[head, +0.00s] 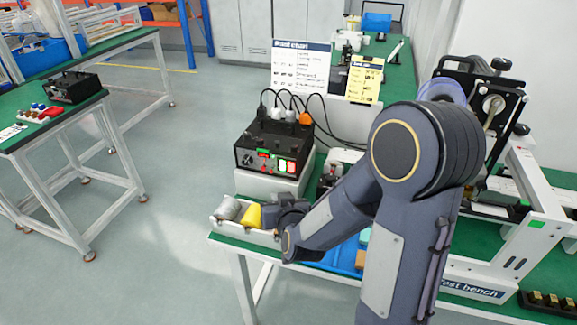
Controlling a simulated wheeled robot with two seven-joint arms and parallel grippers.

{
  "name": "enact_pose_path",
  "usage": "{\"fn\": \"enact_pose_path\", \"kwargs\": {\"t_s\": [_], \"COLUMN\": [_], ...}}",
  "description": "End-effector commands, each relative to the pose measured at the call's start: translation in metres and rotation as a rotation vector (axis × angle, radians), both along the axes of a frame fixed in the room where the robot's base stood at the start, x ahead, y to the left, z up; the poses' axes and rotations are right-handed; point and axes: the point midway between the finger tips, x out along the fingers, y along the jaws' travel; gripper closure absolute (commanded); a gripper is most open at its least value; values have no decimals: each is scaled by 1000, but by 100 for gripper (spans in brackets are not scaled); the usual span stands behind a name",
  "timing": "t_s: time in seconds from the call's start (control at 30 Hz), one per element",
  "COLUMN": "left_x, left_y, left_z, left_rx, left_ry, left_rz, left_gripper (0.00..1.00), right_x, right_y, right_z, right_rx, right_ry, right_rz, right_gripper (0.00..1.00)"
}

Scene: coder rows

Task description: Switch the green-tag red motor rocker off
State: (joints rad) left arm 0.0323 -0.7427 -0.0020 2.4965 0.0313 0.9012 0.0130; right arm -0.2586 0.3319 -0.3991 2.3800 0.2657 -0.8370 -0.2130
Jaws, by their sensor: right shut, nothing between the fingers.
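A black control box (273,145) stands on a pale plinth at the near left end of the green bench. Its front face has a green tag (263,151) with a small red part (264,160) below it, which may be the red motor rocker; its position is too small to read. My left gripper is not in view.
The white tray (225,224) holds a grey cylinder (228,208) and a yellow piece (250,216). Black cables and plugs (305,118) rise behind the box. A chart board (300,66) and yellow card (365,78) stand behind. Another black box (72,87) sits on the left table.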

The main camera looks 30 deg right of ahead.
Motion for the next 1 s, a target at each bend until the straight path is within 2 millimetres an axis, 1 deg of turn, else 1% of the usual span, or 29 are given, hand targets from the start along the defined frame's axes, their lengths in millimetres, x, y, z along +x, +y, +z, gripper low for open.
{"fn": "enact_pose_path", "kwargs": {"t_s": [0.4,0.5,0.7,1.0], "left_x": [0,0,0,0], "left_y": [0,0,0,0], "left_z": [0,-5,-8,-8], "left_rx": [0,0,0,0], "left_ry": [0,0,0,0], "left_rz": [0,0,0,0], "left_gripper": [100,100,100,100], "right_x": [35,43,51,53], "right_y": [-43,-51,-61,-63], "right_z": [9,9,12,13], "right_rx": [-2,-2,-1,-1], "right_ry": [-1,-2,-1,-1], "right_rz": [-3,-2,-1,0], "right_gripper": [100,100,100,100]}}
